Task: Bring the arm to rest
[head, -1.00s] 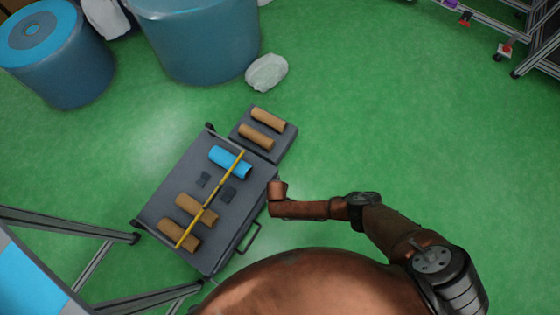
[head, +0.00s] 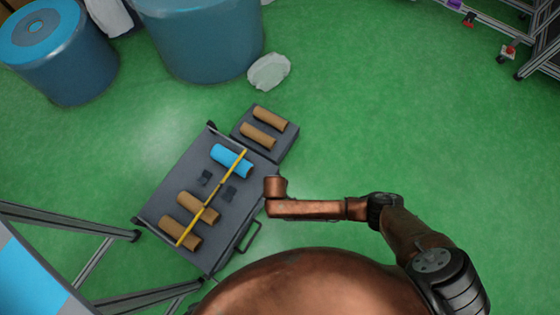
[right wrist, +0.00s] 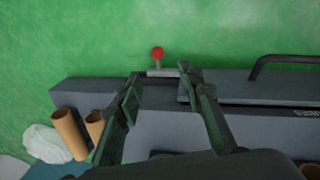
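My right arm (head: 310,208) reaches in from the lower right in the head view. Its end is over the green floor beside the right edge of the grey cart (head: 225,240). The fingers are not discernible in the head view. In the right wrist view my right gripper (right wrist: 160,82) has its two fingers spread apart, with nothing held between them. The grey cart body (right wrist: 250,128) shows behind and below the fingers. My left arm and gripper are not in view.
The cart carries a blue roll (head: 231,160), two brown rolls and a yellow bar (head: 232,172). A smaller grey platform (head: 282,149) beside it holds two brown rolls. Blue drums (head: 200,45) and a white bag (head: 269,71) stand behind. Green floor is clear to the right.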

